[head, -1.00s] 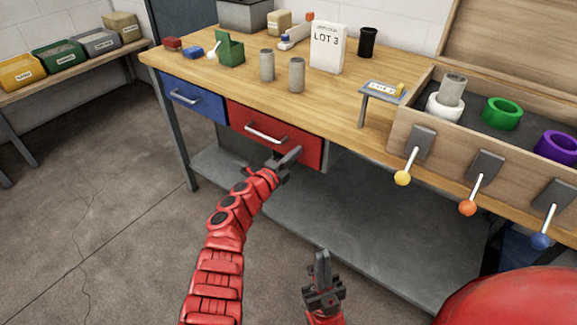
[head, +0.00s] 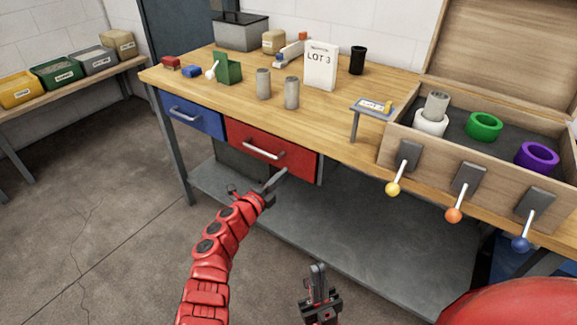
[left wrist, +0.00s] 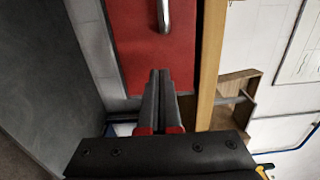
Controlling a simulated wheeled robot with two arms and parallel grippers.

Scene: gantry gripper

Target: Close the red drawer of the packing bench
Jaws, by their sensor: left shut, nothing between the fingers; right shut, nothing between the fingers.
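The red drawer (head: 291,165) is under the front of the packing bench (head: 215,85). Its front looks close to the benchtop edge; I cannot tell if a small gap is left. Its silver handle (head: 263,149) is free. My left gripper (head: 284,174) is shut and empty, just below the drawer's lower right part in the head view. In the left wrist view the shut fingers (left wrist: 158,78) point at the red front (left wrist: 150,55), with the handle (left wrist: 163,14) beyond; contact is unclear. My right gripper (head: 318,268) is shut and empty, low and away from the bench.
A blue drawer (head: 190,118) sits left of the red one. A wooden box (head: 430,155) with coloured levers and rings stands at the right. Two grey cylinders (head: 263,84), a LOT 3 card (head: 320,65) and a small stand (head: 372,106) are on the benchtop. A grey lower shelf (head: 360,240) is bare.

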